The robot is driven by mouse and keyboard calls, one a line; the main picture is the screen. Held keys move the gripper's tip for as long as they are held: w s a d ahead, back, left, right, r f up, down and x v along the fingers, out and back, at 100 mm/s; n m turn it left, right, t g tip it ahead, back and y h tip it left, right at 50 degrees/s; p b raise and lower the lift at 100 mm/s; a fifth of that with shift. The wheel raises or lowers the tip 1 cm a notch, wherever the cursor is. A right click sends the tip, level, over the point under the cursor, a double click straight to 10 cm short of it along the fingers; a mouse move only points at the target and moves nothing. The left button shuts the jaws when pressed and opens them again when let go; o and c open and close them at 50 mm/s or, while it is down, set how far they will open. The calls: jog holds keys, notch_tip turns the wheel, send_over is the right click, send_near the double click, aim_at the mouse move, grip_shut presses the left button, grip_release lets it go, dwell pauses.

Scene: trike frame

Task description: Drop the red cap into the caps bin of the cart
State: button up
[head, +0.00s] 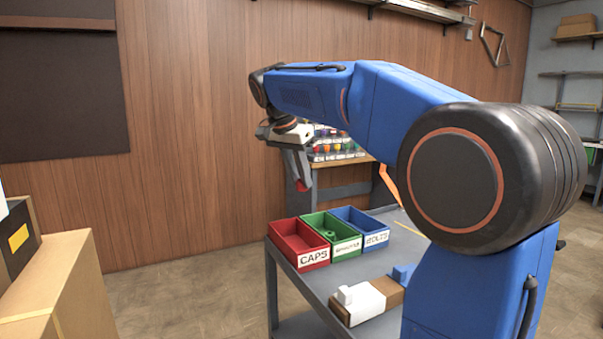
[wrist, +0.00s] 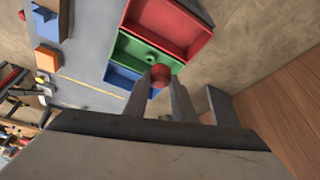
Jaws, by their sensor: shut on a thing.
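My gripper (head: 300,186) is shut on the red cap (wrist: 160,75), which shows between the two fingertips (wrist: 160,88) in the wrist view. In the head view the gripper points down in the air, above the level of the bins. The red caps bin (head: 288,239), labelled CAPS, stands at the left end of the row on the cart (head: 385,275). It also shows at the top of the wrist view (wrist: 168,28) and looks empty. In the wrist view the cap overlaps the edge of the green bin (wrist: 122,50).
The green bin (head: 321,225) holds a green part, and the blue bin (head: 360,218) labelled BOLTS is beside it. A white and brown block (head: 362,306) lies on the cart in front. A workbench (head: 345,168) with coloured items stands behind. Cardboard boxes (head: 60,280) are at left.

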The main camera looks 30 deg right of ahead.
aim_at(298, 185)
jog(key=shift+f, duration=2.25)
jog(key=o, duration=1.1)
jog(key=v, duration=1.7)
jog(key=shift+s+a+r, duration=0.1)
jog(key=shift+a, duration=0.05)
